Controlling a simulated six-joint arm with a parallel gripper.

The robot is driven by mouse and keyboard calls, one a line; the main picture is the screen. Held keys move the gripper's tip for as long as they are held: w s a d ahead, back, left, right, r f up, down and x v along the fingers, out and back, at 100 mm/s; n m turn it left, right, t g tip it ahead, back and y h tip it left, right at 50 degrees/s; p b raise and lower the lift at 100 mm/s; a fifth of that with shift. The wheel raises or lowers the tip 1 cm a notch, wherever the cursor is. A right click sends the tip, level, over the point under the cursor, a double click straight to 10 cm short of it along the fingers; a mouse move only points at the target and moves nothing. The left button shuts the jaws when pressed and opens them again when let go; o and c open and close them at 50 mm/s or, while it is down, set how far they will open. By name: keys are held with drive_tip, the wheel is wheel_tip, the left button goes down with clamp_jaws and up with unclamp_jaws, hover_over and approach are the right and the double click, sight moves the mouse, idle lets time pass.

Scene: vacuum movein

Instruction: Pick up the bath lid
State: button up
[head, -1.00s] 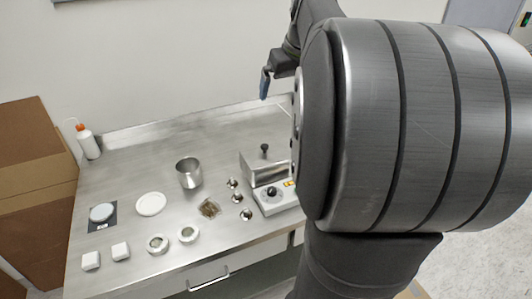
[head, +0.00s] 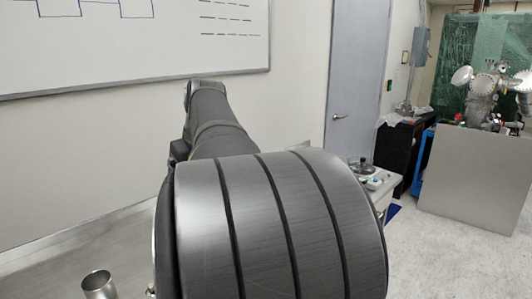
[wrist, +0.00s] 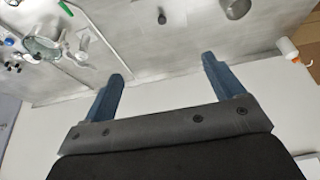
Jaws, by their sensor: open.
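A small dark knob (wrist: 162,18) shows at the top middle of the wrist view, beyond and between my fingers. It looks like the bath lid's knob, but I cannot make out the lid plate around it. In the head view my own arm hides the place where the bath stood. My gripper (wrist: 163,70) is open and empty, with its two blue fingers spread wide above the bench's wall side, apart from the knob. It cannot be made out in the head view.
A steel beaker (head: 98,284) stands at the lower left of the head view. In the wrist view a white bottle (wrist: 286,48) with an orange cap stands at the right, and a round vessel (wrist: 42,48) at the left. A wall whiteboard (head: 130,40) hangs behind.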

drive_tip(key=c, duration=0.7)
drive_tip(key=w+a+f+n+g+h, duration=0.1)
drive_tip(key=w+a+f+n+g, duration=0.2)
drive_tip(key=w+a+f+n, duration=0.55)
drive_tip(key=shift+n, duration=0.25)
drive_tip(key=f, duration=1.2)
drive_tip(key=a+f, duration=0.1)
drive_tip(key=f, duration=0.5)
drive_tip(key=shift+w+f, duration=0.35)
